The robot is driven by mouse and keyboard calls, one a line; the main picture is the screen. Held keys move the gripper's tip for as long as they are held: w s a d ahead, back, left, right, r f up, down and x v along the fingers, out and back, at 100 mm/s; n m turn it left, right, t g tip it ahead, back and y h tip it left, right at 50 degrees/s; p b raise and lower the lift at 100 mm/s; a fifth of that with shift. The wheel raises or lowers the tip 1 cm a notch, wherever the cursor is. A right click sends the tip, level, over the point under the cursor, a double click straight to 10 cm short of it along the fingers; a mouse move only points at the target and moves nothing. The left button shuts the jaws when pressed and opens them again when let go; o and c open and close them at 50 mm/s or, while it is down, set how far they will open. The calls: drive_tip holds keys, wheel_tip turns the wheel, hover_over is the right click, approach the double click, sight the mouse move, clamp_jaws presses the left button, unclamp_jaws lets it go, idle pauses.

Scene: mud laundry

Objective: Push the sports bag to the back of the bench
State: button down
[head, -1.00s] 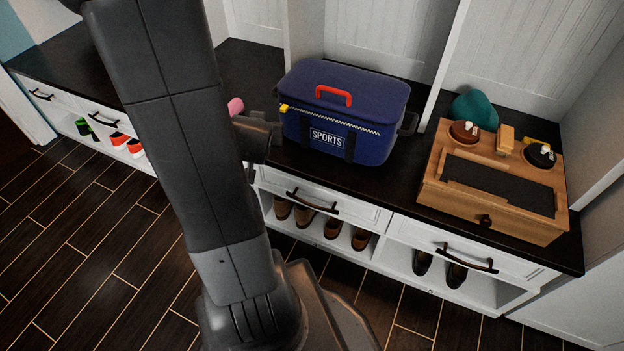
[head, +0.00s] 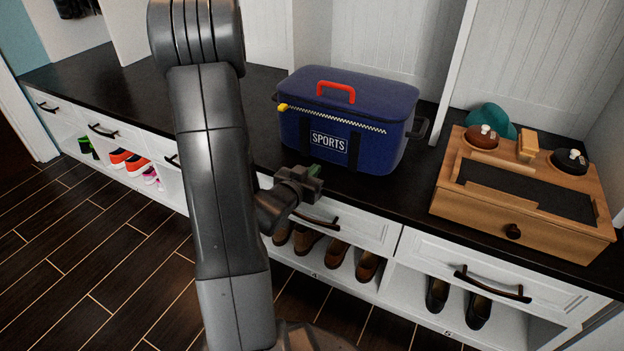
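The sports bag (head: 350,120) is a dark blue box-shaped bag with a red top handle, a zip with a yellow pull and a SPORTS label. It stands upright on the dark bench top (head: 110,82), in front of the pale panelled back wall. My gripper (head: 312,178) is in front of the bag's lower front left part, near the bench's front edge. It appears small and dark with a bit of green at its tip. I cannot tell whether it touches the bag, nor whether its fingers are apart.
A wooden shoe-care box (head: 500,215) with brushes and tins stands right of the bag, with a teal item (head: 492,117) behind it. A white divider (head: 457,65) rises behind, between bag and box. Shoes (head: 338,252) fill cubbies below the drawers. The bench left of my arm is clear.

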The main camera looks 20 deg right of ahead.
sight(328, 153)
drive_tip(key=x, duration=0.2)
drive_tip(key=p+x, duration=0.1)
drive_tip(key=x, duration=0.1)
drive_tip(key=r+x, duration=0.1)
drive_tip(key=x, duration=0.1)
drive_tip(key=shift+w+d+r+p, duration=0.1)
drive_tip(key=shift+w+d+p, duration=0.1)
drive_tip(key=shift+p, duration=0.15)
drive_tip(key=shift+w+d, duration=0.25)
drive_tip(key=shift+d, duration=0.05)
drive_tip(key=shift+r+x, duration=0.25)
drive_tip(key=shift+x, duration=1.05)
drive_tip(key=shift+r+x, duration=0.2)
drive_tip(key=shift+x, duration=1.1)
drive_tip(key=shift+f+b+v, duration=0.3)
drive_tip(key=shift+b+v, duration=0.15)
drive_tip(key=shift+v, duration=1.25)
drive_tip(key=shift+f+b+v, duration=0.3)
drive_tip(key=shift+b+v, duration=0.15)
drive_tip(key=shift+v, duration=1.25)
drive_tip(key=shift+f+b+v, duration=0.3)
drive_tip(key=shift+b+v, duration=0.15)
drive_tip(key=shift+v, duration=1.2)
drive_tip(key=f+b+v, duration=0.1)
drive_tip(key=v, duration=0.7)
drive_tip(key=shift+f, duration=0.25)
